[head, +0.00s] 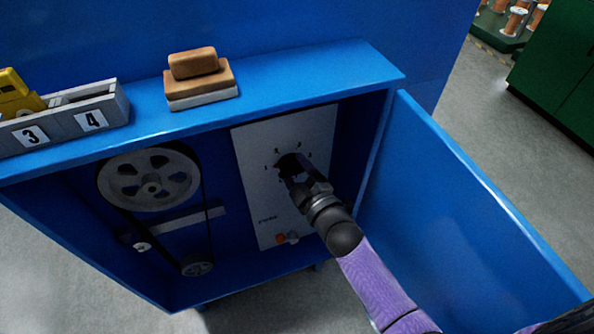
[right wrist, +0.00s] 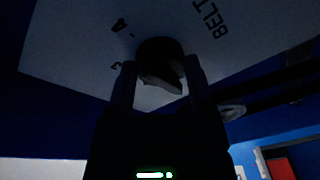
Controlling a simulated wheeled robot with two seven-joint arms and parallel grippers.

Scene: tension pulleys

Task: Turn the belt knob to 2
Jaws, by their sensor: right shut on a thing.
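The belt knob (head: 287,160) is a dark round knob on a pale control panel (head: 255,150) inside the open blue cabinet. Small markings surround it in the head view, too small to read surely. My right gripper (head: 296,177) reaches in from the lower right and is shut on the knob. In the right wrist view the knob (right wrist: 160,68) sits between the two fingers of my right gripper (right wrist: 160,80); its pointer setting is too dark to tell. The word BELT and a few scale marks show on the panel there. My left gripper is not in view.
The cabinet door (head: 455,210) stands open on the right, close to my right arm. A large pulley (head: 120,180) with a belt and a small pulley (head: 197,269) are left of the panel. An orange button (head: 281,239) is low on the panel. A brush-like block (head: 200,80) lies on top.

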